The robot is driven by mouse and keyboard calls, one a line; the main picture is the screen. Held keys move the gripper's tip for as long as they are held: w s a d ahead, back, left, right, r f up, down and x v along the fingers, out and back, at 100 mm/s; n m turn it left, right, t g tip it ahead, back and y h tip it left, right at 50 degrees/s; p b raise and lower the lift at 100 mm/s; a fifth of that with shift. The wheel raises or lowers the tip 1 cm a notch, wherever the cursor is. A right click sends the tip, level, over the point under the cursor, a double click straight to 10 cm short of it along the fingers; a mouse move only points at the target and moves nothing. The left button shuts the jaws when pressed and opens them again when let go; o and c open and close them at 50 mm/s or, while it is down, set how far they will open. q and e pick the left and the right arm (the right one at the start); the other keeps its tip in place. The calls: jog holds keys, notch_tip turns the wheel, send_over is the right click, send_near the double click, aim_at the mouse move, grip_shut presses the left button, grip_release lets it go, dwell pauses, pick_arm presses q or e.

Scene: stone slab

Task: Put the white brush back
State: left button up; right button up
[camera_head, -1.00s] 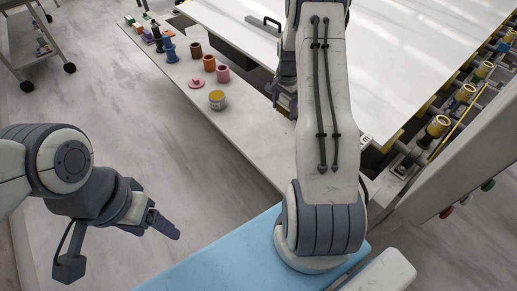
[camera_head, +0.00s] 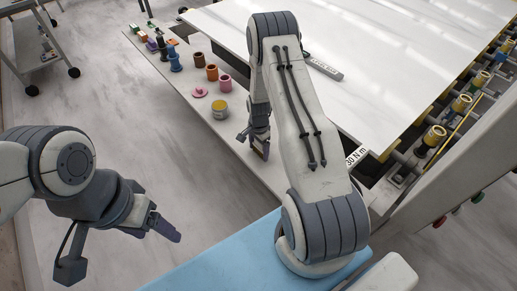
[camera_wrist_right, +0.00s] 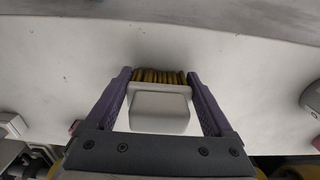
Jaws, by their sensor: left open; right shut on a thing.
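The white brush (camera_wrist_right: 158,108) has a white block and brown-yellow bristles. In the right wrist view it sits between the two purple fingers of my right gripper (camera_wrist_right: 158,78), which is shut on it, bristles pointing away from the wrist. In the head view my right gripper (camera_head: 257,146) is over the pale ledge, near its front edge and right of the yellow-topped jar; the brush is mostly hidden there. My left gripper (camera_head: 165,228) is open and empty, out over the floor at the lower left.
The pale ledge (camera_head: 212,128) carries a yellow-topped jar (camera_head: 220,109), a pink piece (camera_head: 200,92), and several coloured cups and bottles further back. The large white slab (camera_head: 400,50) lies beside it with a grey bar (camera_head: 322,67) on it. A light blue surface (camera_head: 235,262) is in front.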

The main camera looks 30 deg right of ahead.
jog(key=shift+f, duration=0.3)
jog(key=shift+f, duration=0.2)
jog(key=o, duration=1.5)
jog(key=shift+r, duration=0.1)
